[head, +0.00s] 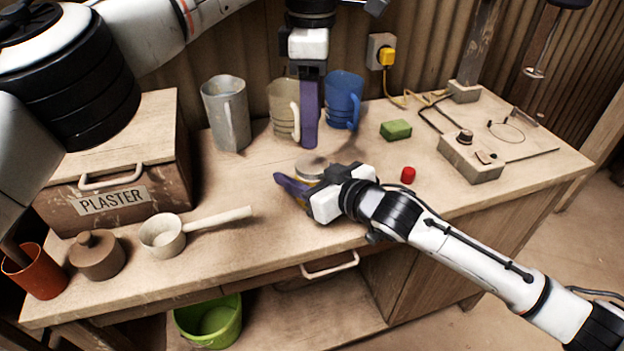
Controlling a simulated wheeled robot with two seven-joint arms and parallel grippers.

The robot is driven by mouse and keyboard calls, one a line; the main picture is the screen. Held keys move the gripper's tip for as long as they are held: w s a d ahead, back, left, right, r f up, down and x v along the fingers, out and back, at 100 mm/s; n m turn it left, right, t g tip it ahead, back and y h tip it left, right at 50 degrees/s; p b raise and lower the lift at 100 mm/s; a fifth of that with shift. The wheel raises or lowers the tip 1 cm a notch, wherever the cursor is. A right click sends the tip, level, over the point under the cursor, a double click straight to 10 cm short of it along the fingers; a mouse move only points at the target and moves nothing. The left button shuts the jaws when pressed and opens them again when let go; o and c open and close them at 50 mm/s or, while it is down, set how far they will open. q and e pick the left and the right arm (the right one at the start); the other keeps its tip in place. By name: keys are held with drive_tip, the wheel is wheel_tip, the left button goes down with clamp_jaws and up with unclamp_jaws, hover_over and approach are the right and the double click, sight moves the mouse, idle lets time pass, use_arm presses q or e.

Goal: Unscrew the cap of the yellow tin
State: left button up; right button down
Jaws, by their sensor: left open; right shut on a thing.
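The yellow tin (300,202) stands near the middle of the bench, mostly hidden by my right gripper. Its round greyish cap (311,168) shows on top. My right gripper (295,188) reaches in low from the right, with its purple fingers shut on the tin's side. My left gripper (309,142) hangs from above, fingers pointing down, a little above and behind the cap. It is open and apart from the cap, though its fingers are seen edge-on and overlap.
Grey (226,125), beige (283,95) and blue (343,98) jugs stand behind. A green block (396,130) and small red cylinder (408,175) lie right. A wired device (472,158) is farther right. The plaster box (110,201), ladle (162,236) and lidded pot (97,256) stand left.

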sight(312, 163)
use_arm(q)
drive_tip(key=shift+f+m, duration=1.3)
drive_tip(key=shift+m, duration=1.7)
drive_tip(key=shift+f+m, duration=1.3)
drive_tip(key=shift+m, duration=1.7)
drive_tip(key=shift+f+m, duration=1.3)
drive_tip(key=shift+m, duration=1.7)
drive_tip(key=shift+c, duration=0.5)
drive_tip(key=c, duration=0.8)
